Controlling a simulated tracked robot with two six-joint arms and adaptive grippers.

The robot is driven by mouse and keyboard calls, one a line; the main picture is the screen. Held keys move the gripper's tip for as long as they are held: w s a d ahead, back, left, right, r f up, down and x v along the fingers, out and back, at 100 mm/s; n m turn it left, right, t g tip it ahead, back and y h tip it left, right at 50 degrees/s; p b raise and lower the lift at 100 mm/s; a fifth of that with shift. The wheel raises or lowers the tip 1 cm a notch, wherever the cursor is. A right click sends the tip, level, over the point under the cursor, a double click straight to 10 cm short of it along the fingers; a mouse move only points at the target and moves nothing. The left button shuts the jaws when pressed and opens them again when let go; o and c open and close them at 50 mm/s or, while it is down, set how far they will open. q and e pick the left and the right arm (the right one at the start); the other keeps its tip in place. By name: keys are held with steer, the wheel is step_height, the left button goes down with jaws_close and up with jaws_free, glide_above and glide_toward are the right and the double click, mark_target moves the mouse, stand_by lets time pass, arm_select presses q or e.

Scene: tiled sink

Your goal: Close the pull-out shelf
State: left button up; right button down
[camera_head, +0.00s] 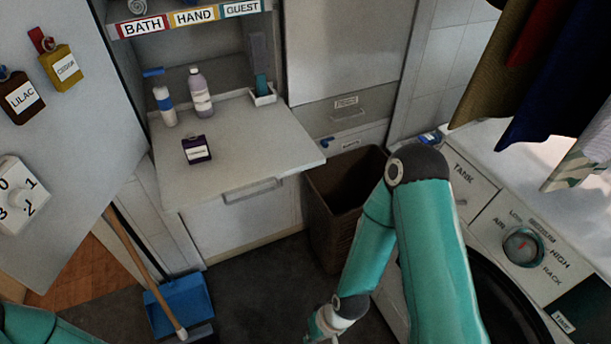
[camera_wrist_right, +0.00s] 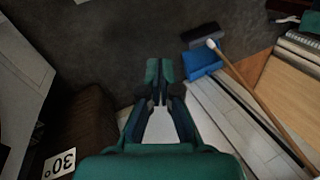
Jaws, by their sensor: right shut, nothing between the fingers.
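The pull-out shelf (camera_head: 243,142) is a pale grey board extended from the cabinet in the head view, with a free front edge. A dark purple jar (camera_head: 196,150) stands on it, and two bottles (camera_head: 201,95) stand toward its back. My right gripper is low at the bottom edge of the head view, in front of the shelf and below it, with its fingertips not clear there. In the right wrist view my right gripper (camera_wrist_right: 158,75) is shut and empty, its fingertips together. My left gripper is out of view; only teal arm shows at the lower left.
A brown basket (camera_head: 330,205) stands right of the shelf, beside the washing machine (camera_head: 525,240). A blue dustpan (camera_head: 180,300) and a wooden-handled brush (camera_head: 140,262) are at the lower left. An open door panel (camera_head: 75,130) is at left. Dark floor (camera_head: 260,290) is clear before the cabinet.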

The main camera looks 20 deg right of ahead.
arm_select(q)
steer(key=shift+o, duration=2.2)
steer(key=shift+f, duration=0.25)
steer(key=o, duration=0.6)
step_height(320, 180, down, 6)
steer(key=b, duration=0.6)
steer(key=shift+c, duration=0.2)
arm_select(e)
steer(key=m+t+h+b, duration=0.3)
steer(key=m+t+b, duration=1.35)
steer(key=b, duration=0.35)
glide_toward(298, 168)
arm_select(q)
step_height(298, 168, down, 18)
steer(key=p, duration=0.1)
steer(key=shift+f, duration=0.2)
arm_select(e)
steer(key=shift+n+t, duration=0.45)
steer(key=w, duration=0.4)
steer(key=w+f, duration=0.1)
steer(key=w, duration=0.2)
steer(key=shift+w+a, duration=0.1)
steer(key=shift+a, duration=0.25)
